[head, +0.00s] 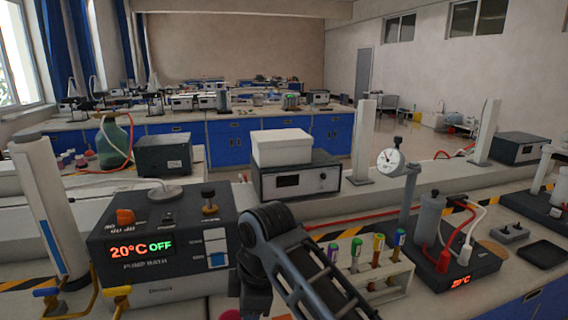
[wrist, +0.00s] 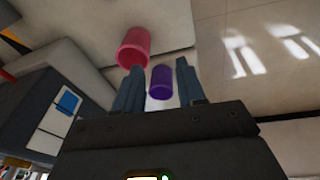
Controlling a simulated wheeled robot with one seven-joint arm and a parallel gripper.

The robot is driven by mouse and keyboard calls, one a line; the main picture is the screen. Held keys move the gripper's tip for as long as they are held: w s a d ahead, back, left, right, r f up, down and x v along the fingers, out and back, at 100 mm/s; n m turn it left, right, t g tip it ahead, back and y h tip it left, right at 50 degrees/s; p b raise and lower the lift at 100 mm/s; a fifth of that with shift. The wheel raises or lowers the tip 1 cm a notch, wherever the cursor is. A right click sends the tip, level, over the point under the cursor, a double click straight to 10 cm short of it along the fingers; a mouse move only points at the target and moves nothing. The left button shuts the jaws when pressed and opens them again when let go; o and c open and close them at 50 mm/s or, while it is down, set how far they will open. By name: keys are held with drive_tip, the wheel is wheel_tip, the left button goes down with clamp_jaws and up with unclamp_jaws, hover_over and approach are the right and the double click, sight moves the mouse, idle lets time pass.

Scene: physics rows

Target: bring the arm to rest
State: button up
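My arm (head: 300,262) rises from the bottom edge in the head view, bends at a dark joint and drops again in front of the bench. My gripper is below the frame there. In the wrist view, my gripper (wrist: 160,64) has its two blue-grey fingers apart. A purple cylinder (wrist: 161,83) shows between the fingers, with narrow gaps on both sides; I cannot tell how far beyond them it is. A pink-red cup-like cylinder (wrist: 134,47) is just past the left fingertip.
A pump bath (head: 165,245) reading 20°C OFF stands left of my arm. A white rack (head: 385,285) with several coloured-cap tubes is close on its right. Further right are a dial gauge (head: 390,160) and a heater block (head: 455,265). A white box (head: 282,147) sits on an instrument behind.

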drive_tip(key=s+d+f+m+t+y, duration=0.2)
drive_tip(key=s+f+m+t+y, duration=0.25)
drive_tip(key=s+f+m, duration=0.75)
drive_tip(key=s+d+r+m+t+h, duration=0.3)
drive_tip(key=s+d+m+t+h, duration=0.3)
drive_tip(key=s+d, duration=1.4)
drive_tip(key=s+d+r+m+t, duration=0.1)
drive_tip(key=s+d+r+t, duration=0.2)
drive_tip(key=s+r, duration=0.9)
drive_tip(key=d+r+h, duration=0.1)
drive_tip(key=d, duration=0.2)
drive_tip(key=shift+m+t, duration=0.35)
drive_tip(key=shift+m, duration=0.05)
